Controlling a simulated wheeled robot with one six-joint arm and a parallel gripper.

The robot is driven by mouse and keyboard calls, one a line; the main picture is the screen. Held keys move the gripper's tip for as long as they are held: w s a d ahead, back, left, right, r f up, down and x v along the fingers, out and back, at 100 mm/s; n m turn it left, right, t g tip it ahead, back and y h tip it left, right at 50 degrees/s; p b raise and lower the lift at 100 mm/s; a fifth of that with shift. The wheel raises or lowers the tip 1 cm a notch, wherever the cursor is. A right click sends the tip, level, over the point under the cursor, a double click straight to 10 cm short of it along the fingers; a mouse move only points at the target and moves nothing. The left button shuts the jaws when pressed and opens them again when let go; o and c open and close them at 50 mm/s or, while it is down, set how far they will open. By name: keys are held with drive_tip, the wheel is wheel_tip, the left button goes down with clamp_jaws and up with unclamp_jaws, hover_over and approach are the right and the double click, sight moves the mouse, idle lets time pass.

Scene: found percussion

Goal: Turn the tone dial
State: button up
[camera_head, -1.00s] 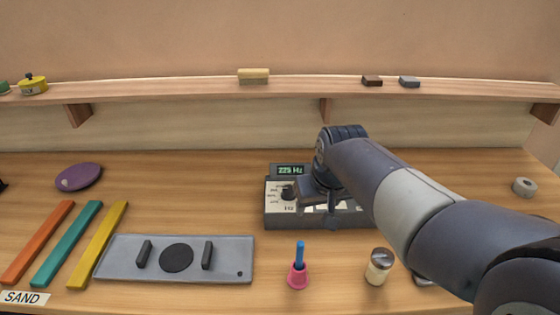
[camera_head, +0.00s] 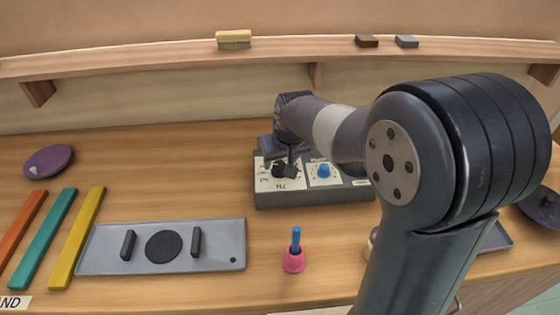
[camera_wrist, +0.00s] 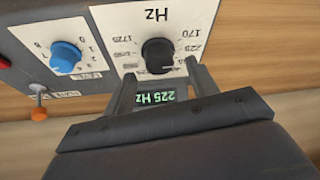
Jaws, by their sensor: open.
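The tone box (camera_head: 300,199) is a dark grey unit with white panels. Its tone dial, a black knob (camera_wrist: 157,55), sits on a panel marked Hz with 170, 225 and 1725 around it. The small display (camera_wrist: 155,97) reads 225 Hz. My gripper (camera_wrist: 161,71) is open and empty, with one finger on either side of the dial's near edge. I cannot tell whether they touch it. In the head view my gripper (camera_head: 287,158) hangs over the box's left part, hiding the display and part of the dial.
A blue level knob (camera_head: 324,171) sits right of the dial. A toggle with an orange tip (camera_wrist: 39,114) shows beside it in the wrist view. A pink holder (camera_head: 294,260) and a grey plate (camera_head: 90,262) stand nearer. A wooden shelf (camera_head: 130,58) runs behind.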

sight(279, 168)
drive_tip(key=shift+x, duration=1.25)
drive_tip(key=shift+c, duration=0.3)
drive_tip(key=c, duration=0.9)
